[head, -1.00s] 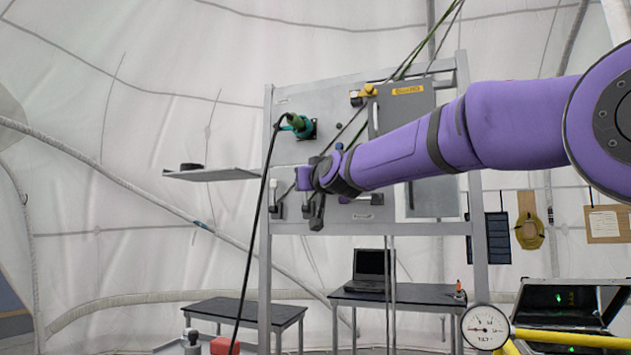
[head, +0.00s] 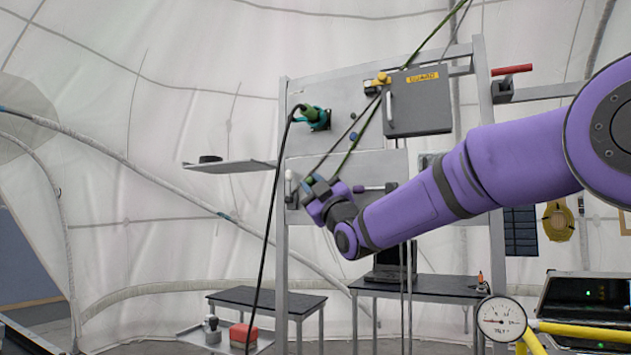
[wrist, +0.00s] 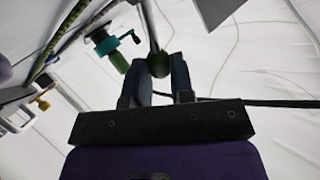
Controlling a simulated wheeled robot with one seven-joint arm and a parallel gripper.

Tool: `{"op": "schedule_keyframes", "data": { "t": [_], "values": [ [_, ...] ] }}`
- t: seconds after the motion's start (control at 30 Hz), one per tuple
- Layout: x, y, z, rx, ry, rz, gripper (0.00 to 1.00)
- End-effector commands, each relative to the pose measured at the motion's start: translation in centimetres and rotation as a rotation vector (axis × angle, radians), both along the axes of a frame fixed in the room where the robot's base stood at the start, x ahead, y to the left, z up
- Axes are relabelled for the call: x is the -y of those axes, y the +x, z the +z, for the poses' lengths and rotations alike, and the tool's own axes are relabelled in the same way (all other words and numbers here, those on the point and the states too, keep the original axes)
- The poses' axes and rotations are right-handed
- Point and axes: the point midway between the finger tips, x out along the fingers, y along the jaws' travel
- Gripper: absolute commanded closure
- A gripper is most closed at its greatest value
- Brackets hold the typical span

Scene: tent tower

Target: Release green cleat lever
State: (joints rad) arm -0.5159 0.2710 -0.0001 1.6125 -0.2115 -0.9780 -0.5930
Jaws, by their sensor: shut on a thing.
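My gripper (head: 309,183) is at the lower left part of the grey panel frame (head: 283,215), with the wrist tilted up and to the left. In the wrist view, its fingers (wrist: 158,78) are closed around a dark green knob (wrist: 158,63) on the end of a grey metal lever (wrist: 148,22). The green knob also shows as a small spot at the fingertips in the head view (head: 309,180). The fingers and wrist hide most of the lever and its cleat in the head view. Ropes (head: 350,150) run up from near the gripper.
A teal and green fitting (head: 315,116) with a black cable sits above the gripper. A white-handled lever (head: 288,183) is just left of it. A grey box (head: 418,103) with a yellow label is above right. A shelf (head: 228,166) juts out left.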

Motion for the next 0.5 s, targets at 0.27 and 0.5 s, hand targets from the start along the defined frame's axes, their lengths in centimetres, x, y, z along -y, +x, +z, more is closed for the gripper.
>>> {"op": "schedule_keyframes", "data": {
  "t": [0.27, 0.5],
  "values": [
    [-0.1, -0.2, -1.1, 0.144, -0.053, 0.000, 1.00],
    [-0.2, -0.3, -1.6, 0.200, -0.074, 0.000, 1.00]
  ]
}}
